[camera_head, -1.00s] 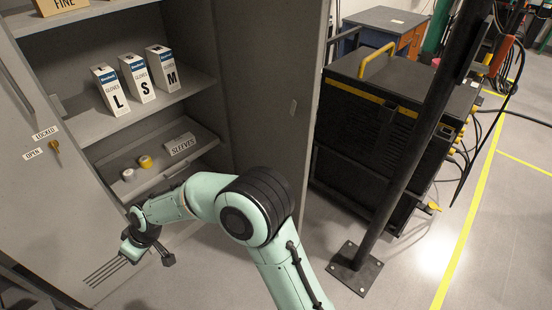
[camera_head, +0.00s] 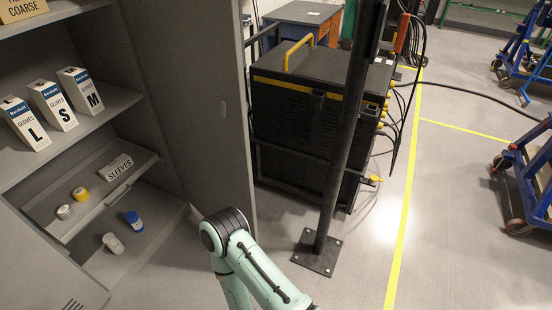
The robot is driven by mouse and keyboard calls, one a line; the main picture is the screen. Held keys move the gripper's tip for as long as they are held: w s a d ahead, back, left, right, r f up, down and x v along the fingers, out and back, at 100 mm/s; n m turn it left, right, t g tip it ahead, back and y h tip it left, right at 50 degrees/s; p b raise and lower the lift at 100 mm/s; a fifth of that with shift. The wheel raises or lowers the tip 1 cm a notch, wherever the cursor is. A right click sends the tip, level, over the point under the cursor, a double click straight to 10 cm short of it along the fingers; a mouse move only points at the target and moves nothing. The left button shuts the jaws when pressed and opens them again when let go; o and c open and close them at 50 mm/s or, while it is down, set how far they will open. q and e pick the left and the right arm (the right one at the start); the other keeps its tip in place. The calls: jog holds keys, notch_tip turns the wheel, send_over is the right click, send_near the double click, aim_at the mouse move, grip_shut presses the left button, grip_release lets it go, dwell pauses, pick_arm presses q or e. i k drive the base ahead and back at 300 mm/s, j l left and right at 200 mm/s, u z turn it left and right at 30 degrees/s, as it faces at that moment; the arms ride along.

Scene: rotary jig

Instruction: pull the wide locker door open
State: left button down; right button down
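The grey locker stands open at the left, with its shelves in view. The lower part of its wide door (camera_head: 42,268), with vent slots, shows at the bottom left; its handle and lock are out of the picture. A tall grey panel (camera_head: 200,100) bounds the locker on the right; I cannot tell if it is a side wall or another door. One of my arms comes in from the bottom, its black-banded joint near the foot of that panel. Neither gripper is in view, so contact with the door cannot be seen.
Glove boxes (camera_head: 52,105) stand on a shelf; tape rolls (camera_head: 80,193) and a blue-capped bottle (camera_head: 133,221) are lower. A black post (camera_head: 345,130) on a floor plate and a black machine (camera_head: 300,115) stand right of the locker. Floor beyond the yellow line is partly clear, with blue carts farther right.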

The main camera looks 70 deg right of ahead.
aim_at(191, 53)
jog(key=z, duration=0.4)
jog(key=l+z, duration=0.1)
jog(key=z, duration=0.35)
jog(key=i+z, duration=0.1)
jog(key=z, duration=0.75)
